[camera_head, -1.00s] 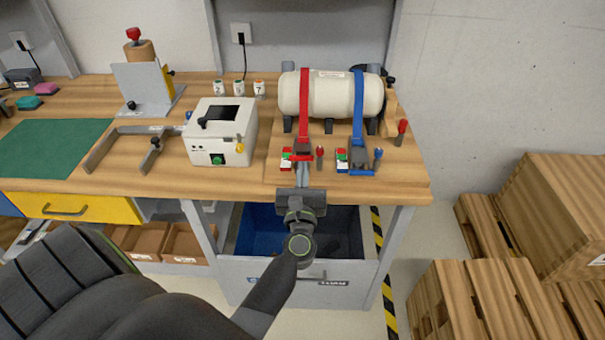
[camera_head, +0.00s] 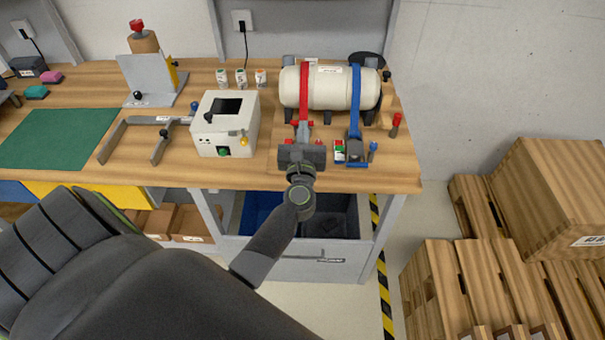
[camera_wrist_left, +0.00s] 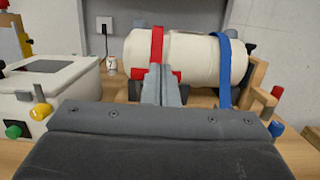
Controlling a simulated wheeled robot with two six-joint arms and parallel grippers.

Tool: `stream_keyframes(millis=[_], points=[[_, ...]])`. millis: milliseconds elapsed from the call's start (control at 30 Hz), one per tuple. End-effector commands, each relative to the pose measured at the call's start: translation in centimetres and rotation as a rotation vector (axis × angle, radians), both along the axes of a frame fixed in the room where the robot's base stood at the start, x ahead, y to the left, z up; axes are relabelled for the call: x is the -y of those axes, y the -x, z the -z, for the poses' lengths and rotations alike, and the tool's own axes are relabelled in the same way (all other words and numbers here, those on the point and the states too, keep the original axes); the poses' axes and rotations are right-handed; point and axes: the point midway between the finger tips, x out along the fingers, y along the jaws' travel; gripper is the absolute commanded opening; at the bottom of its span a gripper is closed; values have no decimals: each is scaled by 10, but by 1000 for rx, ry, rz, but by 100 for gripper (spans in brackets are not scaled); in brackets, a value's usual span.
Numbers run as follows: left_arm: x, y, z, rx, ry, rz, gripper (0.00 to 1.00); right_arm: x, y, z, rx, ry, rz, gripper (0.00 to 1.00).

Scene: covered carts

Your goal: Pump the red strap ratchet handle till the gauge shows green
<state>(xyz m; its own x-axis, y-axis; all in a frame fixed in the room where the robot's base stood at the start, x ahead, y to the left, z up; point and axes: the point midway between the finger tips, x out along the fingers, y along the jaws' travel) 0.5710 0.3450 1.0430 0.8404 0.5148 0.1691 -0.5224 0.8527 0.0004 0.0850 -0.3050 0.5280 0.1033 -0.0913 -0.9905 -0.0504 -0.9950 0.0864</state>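The red strap (camera_head: 304,85) runs over the cream tank (camera_head: 330,88) and down its front; it also shows in the left wrist view (camera_wrist_left: 157,46). The red ratchet handle (camera_head: 309,124) is raised in front of the tank. Its red ends (camera_wrist_left: 177,75) stick out on both sides of my left gripper's fingertips in the wrist view. My left gripper (camera_head: 303,133) is close together on the handle, its fingers pointing toward the tank. The red strap's gauge and ratchet base are mostly hidden behind the gripper body. My right gripper is not in view.
A blue strap (camera_head: 356,88) with its blue handle (camera_head: 357,165) and a red-green gauge (camera_head: 339,151) sits just right. A red-topped peg (camera_head: 396,124) stands near the bench's right end. A white box (camera_head: 224,125) stands left. Wooden crates (camera_head: 553,195) fill the right floor.

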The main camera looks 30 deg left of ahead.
Motion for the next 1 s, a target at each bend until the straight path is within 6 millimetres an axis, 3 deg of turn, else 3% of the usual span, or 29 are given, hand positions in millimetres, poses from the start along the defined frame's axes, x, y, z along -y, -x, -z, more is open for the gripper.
stream_keyframes(millis=[200,1000], points=[[-5,-8,-10,1,-1,0,0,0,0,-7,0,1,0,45],[-3,-13,-16,1,1,0,0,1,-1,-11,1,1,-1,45]])
